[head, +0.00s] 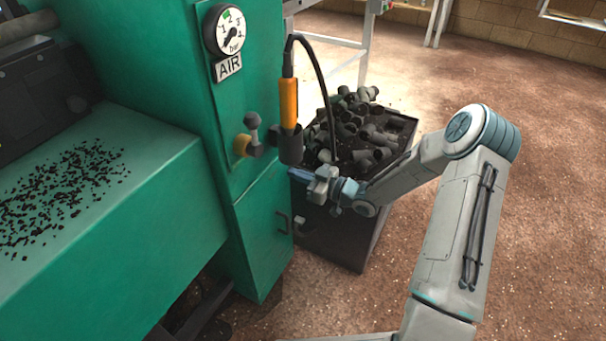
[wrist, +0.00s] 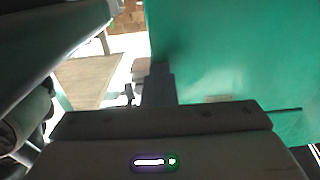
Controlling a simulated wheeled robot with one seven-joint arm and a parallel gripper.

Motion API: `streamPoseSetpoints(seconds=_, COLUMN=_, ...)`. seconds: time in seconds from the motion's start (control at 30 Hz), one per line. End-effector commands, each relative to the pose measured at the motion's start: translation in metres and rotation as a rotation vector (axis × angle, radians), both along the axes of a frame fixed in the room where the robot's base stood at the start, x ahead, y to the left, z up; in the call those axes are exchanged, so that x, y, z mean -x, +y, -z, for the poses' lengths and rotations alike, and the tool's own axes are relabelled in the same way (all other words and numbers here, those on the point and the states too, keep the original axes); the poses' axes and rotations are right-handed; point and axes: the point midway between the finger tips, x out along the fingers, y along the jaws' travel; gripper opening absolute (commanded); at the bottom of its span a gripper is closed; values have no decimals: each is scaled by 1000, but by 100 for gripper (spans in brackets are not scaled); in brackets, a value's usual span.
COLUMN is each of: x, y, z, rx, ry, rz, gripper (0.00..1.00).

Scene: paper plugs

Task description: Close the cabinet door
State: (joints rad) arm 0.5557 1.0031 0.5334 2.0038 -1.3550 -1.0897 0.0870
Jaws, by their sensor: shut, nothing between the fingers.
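The cabinet door (head: 262,240) is the green lower panel of the machine, with a dark handle (head: 283,222) near its right edge. It looks about flush with the green body, but I cannot tell whether it is fully closed. My gripper (head: 300,174) is at the machine's right side, above the handle and just below the orange tool. Its fingers are shut and empty. In the wrist view, my gripper (wrist: 155,75) points along a large green surface (wrist: 230,50) on the right. Whether it touches that surface is unclear.
A dark bin (head: 340,225) full of black pipe pieces (head: 360,130) stands beside the machine, under my arm. An orange tool (head: 289,103) with a black cable sits in a holder above my gripper. A knob (head: 252,122) juts from the machine front. The floor at right is clear.

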Motion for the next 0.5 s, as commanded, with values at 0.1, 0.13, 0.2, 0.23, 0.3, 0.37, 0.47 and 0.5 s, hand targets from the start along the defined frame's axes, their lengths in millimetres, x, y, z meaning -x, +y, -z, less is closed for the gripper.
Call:
streamPoseSetpoints(seconds=0.1, x=3, y=8, z=-2, rx=-5, ry=-2, rz=-16, gripper=0)
streamPoseSetpoints(seconds=0.13, x=3, y=7, z=-2, rx=-5, ry=-2, rz=-17, gripper=0)
streamPoseSetpoints(seconds=0.2, x=6, y=1, z=-2, rx=-5, ry=-2, rz=-17, gripper=0)
streamPoseSetpoints(seconds=0.23, x=8, y=-3, z=-3, rx=-5, ry=-2, rz=-17, gripper=0)
streamPoseSetpoints(seconds=0.3, x=12, y=-15, z=-3, rx=-3, ry=-1, rz=-12, gripper=0)
streamPoseSetpoints(seconds=0.37, x=16, y=-27, z=-3, rx=-3, ry=-1, rz=-11, gripper=0)
streamPoseSetpoints(seconds=0.47, x=28, y=-50, z=-5, rx=-3, ry=1, rz=-6, gripper=0)
streamPoseSetpoints(seconds=0.5, x=33, y=-58, z=-5, rx=-3, ry=1, rz=-8, gripper=0)
